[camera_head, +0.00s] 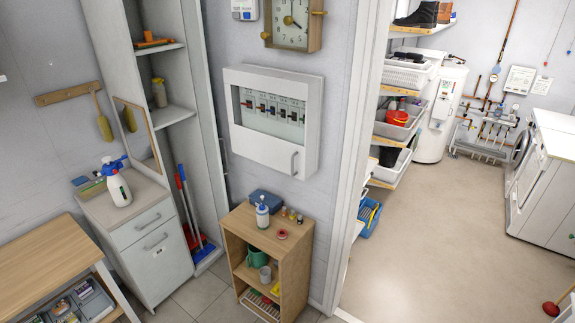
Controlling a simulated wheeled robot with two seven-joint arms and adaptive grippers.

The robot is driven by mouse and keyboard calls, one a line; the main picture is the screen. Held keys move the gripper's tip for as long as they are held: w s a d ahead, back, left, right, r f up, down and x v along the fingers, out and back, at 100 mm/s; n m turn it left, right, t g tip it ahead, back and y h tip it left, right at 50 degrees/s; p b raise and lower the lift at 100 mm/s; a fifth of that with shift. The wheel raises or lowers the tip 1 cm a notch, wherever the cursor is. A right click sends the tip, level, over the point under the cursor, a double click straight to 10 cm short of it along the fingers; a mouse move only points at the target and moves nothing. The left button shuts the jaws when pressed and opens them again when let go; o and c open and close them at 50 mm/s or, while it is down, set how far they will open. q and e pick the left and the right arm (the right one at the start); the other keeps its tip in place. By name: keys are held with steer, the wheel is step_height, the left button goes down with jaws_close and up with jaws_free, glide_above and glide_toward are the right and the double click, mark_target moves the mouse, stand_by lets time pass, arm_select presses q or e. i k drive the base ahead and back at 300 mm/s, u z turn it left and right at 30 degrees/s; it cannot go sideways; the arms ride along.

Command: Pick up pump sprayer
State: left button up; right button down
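A pump sprayer (117,185) with a white bottle and a blue pump head stands upright on top of the white drawer cabinet (158,247) at the left. A smaller white bottle with a blue top (262,213) stands on the wooden shelf unit (291,255) near the middle. Neither of my grippers shows in the head view, and nothing holds the sprayer.
A wooden bench (38,258) stands at the lower left, beside the drawer cabinet. A mirror (137,137) leans behind the sprayer, and flat coloured items (90,185) lie to its left. A doorway at the right opens onto clear floor (430,240).

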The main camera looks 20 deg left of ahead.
mark_target(117, 186)
steer(key=z, duration=0.55)
steer(key=i, duration=1.6)
steer(key=u, duration=1.45)
steer(key=i, duration=0.9)
steer(key=u, duration=0.95)
